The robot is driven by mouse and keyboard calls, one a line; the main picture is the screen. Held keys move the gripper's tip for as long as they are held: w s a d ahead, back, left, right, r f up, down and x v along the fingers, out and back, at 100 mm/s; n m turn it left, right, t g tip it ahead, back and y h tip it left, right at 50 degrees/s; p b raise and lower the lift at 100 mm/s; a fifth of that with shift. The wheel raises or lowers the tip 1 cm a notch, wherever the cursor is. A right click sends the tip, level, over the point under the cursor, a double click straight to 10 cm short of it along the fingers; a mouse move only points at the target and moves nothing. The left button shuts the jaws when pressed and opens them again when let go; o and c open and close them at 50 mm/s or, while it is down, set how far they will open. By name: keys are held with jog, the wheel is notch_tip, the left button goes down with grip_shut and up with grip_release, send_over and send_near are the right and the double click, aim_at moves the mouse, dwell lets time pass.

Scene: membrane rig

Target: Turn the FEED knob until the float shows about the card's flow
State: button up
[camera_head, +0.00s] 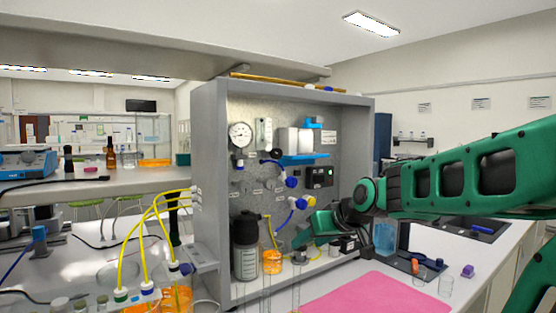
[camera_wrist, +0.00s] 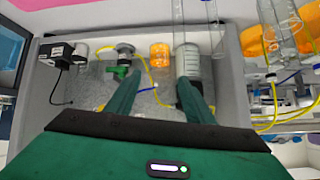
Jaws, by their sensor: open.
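My gripper (camera_head: 305,238) is in front of the lower right part of the grey rig. In the wrist view its two green fingers (camera_wrist: 158,84) stand apart with nothing held between them. A narrow clear flow tube (camera_head: 263,134) is on the rig's back panel, right of a round dial gauge (camera_head: 240,134); its float is too small to read. A small white card (camera_head: 329,137) is at the panel's upper right, its text unreadable. Small fittings with labels line the mid panel; I cannot tell which is the FEED knob. A green-handled fitting (camera_wrist: 117,71) lies left of the fingers in the wrist view.
A dark-capped bottle (camera_head: 245,248) and an orange beaker (camera_head: 272,262) stand in the rig's base. Tall clear cylinders stand in front. Yellow and blue tubing crosses the panel. A pink mat (camera_head: 375,297) lies on the bench at front right, its surface clear.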

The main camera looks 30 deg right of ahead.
jog(key=w+d+r+n+t, duration=0.15)
jog(key=w+r+t, duration=0.35)
jog(key=r, duration=0.6)
jog(key=n+t+y, duration=0.1)
jog(key=t, duration=0.2)
send_near(278, 155)
jog(key=w, duration=0.9)
jog(key=shift+w+r, duration=0.15)
jog(key=shift+w, duration=0.05)
jog(key=c, duration=1)
jog(key=shift+n, duration=0.25)
jog(key=shift+c, duration=0.2)
